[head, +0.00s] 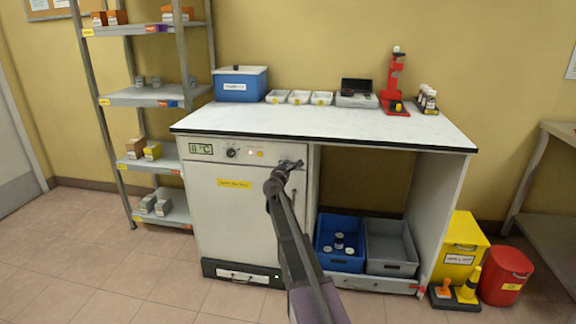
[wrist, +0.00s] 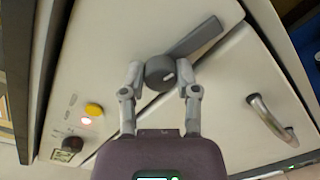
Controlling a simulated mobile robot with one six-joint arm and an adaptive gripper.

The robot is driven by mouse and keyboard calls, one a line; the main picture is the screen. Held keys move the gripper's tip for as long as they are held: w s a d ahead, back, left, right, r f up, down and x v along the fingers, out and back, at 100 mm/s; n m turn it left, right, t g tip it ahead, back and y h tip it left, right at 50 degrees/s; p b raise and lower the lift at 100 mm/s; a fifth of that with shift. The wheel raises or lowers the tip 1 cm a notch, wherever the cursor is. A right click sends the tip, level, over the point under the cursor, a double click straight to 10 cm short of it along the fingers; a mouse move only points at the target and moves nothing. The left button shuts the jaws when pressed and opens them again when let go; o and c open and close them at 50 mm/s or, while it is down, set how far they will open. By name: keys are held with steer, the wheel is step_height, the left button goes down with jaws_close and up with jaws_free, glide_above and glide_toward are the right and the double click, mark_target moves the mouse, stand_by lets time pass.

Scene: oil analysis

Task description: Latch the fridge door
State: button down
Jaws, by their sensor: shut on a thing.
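The white fridge (head: 212,205) is built under the left of the bench. Its door (head: 235,215) looks flush with the front; whether it is fully shut is hard to tell. A grey latch with a round hub (wrist: 160,74) and a flat lever (wrist: 196,37) sits at the door's top right corner. My gripper (wrist: 160,82) has its fingers on either side of the hub and is shut on it. The lever points up and right in the wrist view. In the head view my gripper (head: 284,171) partly hides the latch. A curved metal handle (wrist: 270,120) is on the door.
The control panel has a display (head: 200,149), a dark knob (head: 232,153) and a yellow button (wrist: 93,109) near a lit red lamp. A blue crate (head: 341,262) and a grey crate (head: 391,268) stand under the bench to the right. The floor in front is clear.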

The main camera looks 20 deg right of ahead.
steer(key=m, duration=0.4)
steer(key=shift+s, duration=0.1)
steer(key=m, duration=0.3)
steer(key=shift+f+m, duration=0.1)
steer(key=shift+m, duration=0.3)
steer(key=m, duration=0.4)
steer(key=shift+y+p, duration=0.3)
steer(key=shift+y, duration=0.1)
steer(key=shift+m, duration=1.7)
steer(key=shift+c, duration=1.8)
jaws_free()
